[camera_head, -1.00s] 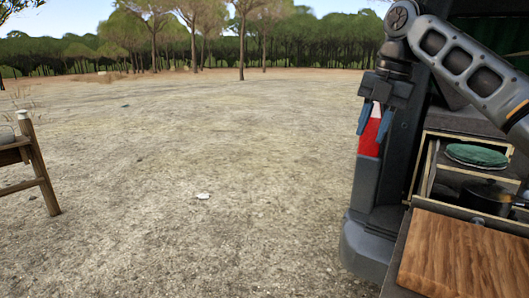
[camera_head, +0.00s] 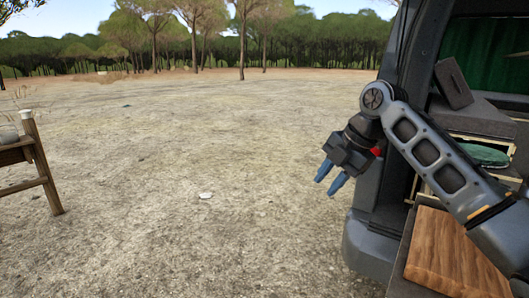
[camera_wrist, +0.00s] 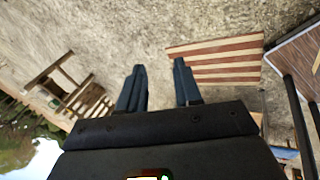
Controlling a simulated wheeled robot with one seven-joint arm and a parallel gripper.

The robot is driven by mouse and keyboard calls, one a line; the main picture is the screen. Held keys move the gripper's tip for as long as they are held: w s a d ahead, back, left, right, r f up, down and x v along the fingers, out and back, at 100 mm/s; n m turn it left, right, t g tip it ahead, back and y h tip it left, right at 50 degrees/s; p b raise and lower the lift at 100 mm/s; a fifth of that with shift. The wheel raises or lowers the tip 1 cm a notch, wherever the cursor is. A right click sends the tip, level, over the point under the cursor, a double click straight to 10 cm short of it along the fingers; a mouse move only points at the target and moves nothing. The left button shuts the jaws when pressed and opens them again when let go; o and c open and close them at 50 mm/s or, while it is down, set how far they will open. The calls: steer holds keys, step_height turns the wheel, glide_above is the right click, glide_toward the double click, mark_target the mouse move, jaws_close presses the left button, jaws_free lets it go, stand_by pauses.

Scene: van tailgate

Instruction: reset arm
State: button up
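My gripper (camera_head: 329,178) is in the head view, right of the middle, in front of the van's rear corner. Its two blue fingers point down and to the left, with a gap between them. In the wrist view my gripper (camera_wrist: 160,82) shows both fingers apart with only ground between the tips, so it is open and empty. My arm reaches in from the lower right and hides part of the van's rear.
The van (camera_head: 366,240) stands at the right, with a wooden board (camera_head: 450,258) and a green round item (camera_head: 484,154) at its rear. Wooden furniture (camera_head: 35,165) stands far left. A striped slatted top (camera_wrist: 215,60) shows in the wrist view. Open ground lies between.

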steer(key=s+a+f+m+t+y, duration=0.25)
steer(key=s+a+f, duration=0.2)
steer(key=f, duration=0.35)
steer(key=s+a+f+m+t+y, duration=0.1)
steer(key=s+a+f+m, duration=0.25)
steer(key=a+f, duration=0.35)
steer(key=s+d+f+m+t+h, duration=0.1)
steer(key=s+f+m+t, duration=0.3)
steer(key=s+f+m, duration=0.9)
steer(key=s+d+r+m+t+h, duration=0.1)
steer(key=s+d+m+h, duration=0.15)
steer(key=s, duration=0.55)
steer(key=s+d+r+m+t+h, duration=0.1)
steer(key=s+d, duration=0.3)
steer(key=s, duration=0.4)
steer(key=s+d+r+m+t+h, duration=0.1)
steer(key=s+d+m+h, duration=0.15)
steer(key=s, duration=0.55)
steer(key=s+d+r, duration=0.4)
steer(key=s+r, duration=0.2)
steer(key=s+d+r+m+t, duration=0.1)
steer(key=s+d+r, duration=0.3)
steer(key=s, duration=0.3)
steer(key=shift+s+r+h, duration=0.25)
steer(key=shift+r+h, duration=0.2)
steer(key=shift+r, duration=0.45)
